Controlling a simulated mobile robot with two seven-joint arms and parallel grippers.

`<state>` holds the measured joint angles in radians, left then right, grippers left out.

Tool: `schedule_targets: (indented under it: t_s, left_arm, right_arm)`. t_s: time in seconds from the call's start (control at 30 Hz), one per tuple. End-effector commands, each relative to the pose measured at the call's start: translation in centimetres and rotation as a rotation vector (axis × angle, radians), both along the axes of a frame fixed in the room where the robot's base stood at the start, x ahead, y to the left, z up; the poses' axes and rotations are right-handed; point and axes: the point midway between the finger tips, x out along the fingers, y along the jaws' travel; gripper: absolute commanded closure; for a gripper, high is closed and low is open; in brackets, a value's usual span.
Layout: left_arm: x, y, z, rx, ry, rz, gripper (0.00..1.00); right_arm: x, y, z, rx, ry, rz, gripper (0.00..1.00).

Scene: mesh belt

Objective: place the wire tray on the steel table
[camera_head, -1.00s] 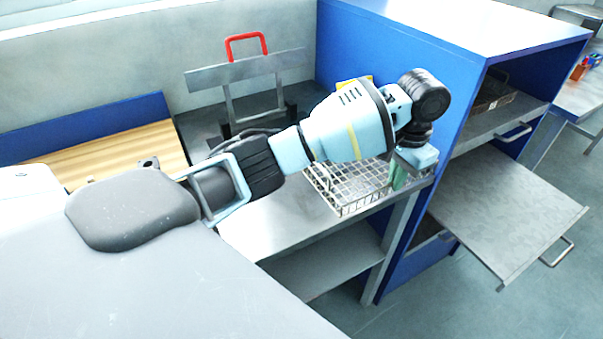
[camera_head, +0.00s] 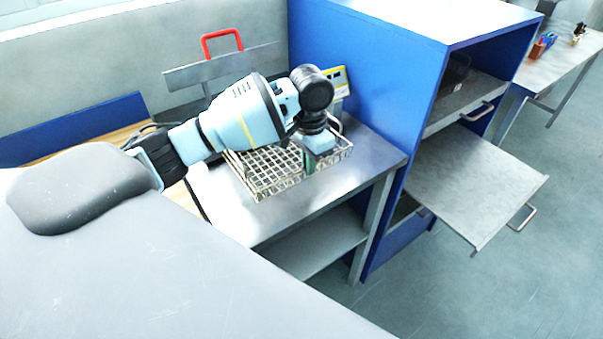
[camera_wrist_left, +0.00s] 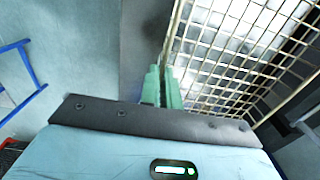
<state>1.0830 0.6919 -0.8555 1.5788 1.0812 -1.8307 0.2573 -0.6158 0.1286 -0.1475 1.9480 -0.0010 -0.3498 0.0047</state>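The wire tray (camera_head: 258,180) is a shallow metal mesh basket. It is over the left and middle part of the steel table (camera_head: 372,155), level or nearly so; I cannot tell whether it touches the top. My left gripper (camera_head: 309,165) points down at the tray's right side. In the left wrist view the green fingers (camera_wrist_left: 165,88) are closed together on the tray's rim, with the mesh (camera_wrist_left: 225,50) spreading to the right. My left wrist hides part of the tray's back. My right gripper is not in view.
A blue cabinet (camera_head: 375,75) stands against the table's right end, with a grey shelf (camera_head: 475,185) pulled out. A yellow-framed device (camera_head: 339,82) is at the back by the cabinet. A red-handled grey rack (camera_head: 222,68) stands behind. The table's right front is bare.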

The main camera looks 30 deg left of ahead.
Motion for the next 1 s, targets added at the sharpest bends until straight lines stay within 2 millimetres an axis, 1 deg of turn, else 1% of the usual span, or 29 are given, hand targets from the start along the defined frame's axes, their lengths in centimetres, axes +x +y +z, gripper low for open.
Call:
schedule_targets:
  t_s: [0.17, 0.2, 0.3, 0.4, 0.83, 0.87, 0.9, 1.0]
  left_arm:
    - [-0.8, 1.4, -0.1, 0.002, -0.002, 0.0, 1.0]
    - [-0.8, 1.1, -1.1, 0.001, 0.001, -0.001, 1.0]
    - [-0.7, 1.1, -2.5, 0.002, -0.001, 0.0, 1.0]
    - [-0.7, 1.1, -3.3, 0.002, -0.003, 0.0, 1.0]
    - [-0.6, 1.1, -3.9, 0.001, -0.003, 0.0, 1.0]
    - [-0.7, 1.1, -3.9, 0.001, -0.001, 0.0, 0.92]
    - [-0.7, 1.1, -3.9, 0.001, -0.001, -0.001, 0.87]
    - [-0.7, 1.1, -3.9, 0.001, -0.001, -0.001, 0.74]
  right_arm:
    - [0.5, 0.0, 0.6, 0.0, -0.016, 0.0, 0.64]
    - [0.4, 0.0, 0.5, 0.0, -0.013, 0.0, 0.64]
    - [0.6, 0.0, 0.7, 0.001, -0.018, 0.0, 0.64]
    - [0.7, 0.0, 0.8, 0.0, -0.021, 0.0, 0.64]
    - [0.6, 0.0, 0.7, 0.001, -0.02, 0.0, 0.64]
    - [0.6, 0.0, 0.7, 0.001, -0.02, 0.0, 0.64]
    - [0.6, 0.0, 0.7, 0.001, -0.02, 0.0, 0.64]
    - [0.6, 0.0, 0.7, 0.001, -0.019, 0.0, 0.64]
